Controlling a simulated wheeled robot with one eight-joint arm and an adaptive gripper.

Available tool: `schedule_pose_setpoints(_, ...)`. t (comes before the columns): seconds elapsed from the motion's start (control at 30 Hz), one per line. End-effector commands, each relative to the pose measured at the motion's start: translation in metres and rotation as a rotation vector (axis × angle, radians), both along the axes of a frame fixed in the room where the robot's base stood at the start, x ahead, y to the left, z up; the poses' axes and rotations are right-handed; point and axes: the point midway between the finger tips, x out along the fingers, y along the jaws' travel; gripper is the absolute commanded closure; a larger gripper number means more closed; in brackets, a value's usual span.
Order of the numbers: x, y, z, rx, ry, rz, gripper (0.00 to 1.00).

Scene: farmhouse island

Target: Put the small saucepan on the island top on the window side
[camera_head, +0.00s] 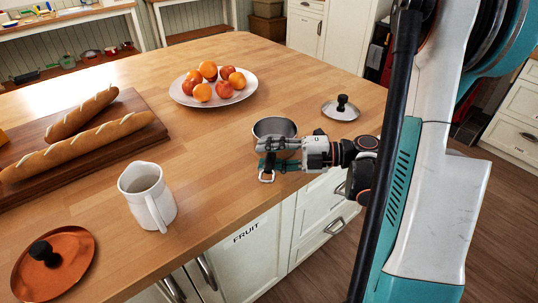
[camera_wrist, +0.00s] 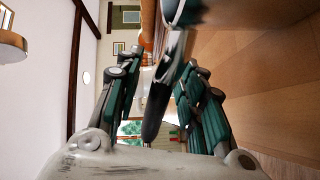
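The small saucepan (camera_head: 273,127) is a grey metal pan on the wooden island top (camera_head: 225,135), close to the edge above the cabinets. Its handle points toward that edge, with a loop at the end (camera_head: 267,178). My gripper (camera_head: 270,156) is at the handle, reaching in from the right. In the wrist view the dark handle (camera_wrist: 155,115) lies between the two open fingers (camera_wrist: 158,85). A gap shows on its left; contact on the right cannot be told. Part of the pan (camera_wrist: 195,10) shows at the top of the wrist view.
A silver lid (camera_head: 341,112) lies right of the saucepan. A plate (camera_head: 243,94) of fruit stands behind it. A white pitcher (camera_head: 146,195), a copper lid (camera_head: 72,268) and a board (camera_head: 140,105) with two baguettes occupy the left. Wood between plate and pitcher is clear.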

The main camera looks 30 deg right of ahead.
Motion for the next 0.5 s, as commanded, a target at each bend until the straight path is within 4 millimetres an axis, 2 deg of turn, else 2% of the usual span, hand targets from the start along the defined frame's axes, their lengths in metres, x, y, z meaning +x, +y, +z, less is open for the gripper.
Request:
schedule_pose_setpoints(0.17,-0.009,-0.015,0.005,0.0,0.0,-0.004,0.64)
schedule_pose_setpoints(0.5,-0.045,-0.073,0.011,0.0,0.0,-0.004,0.64)
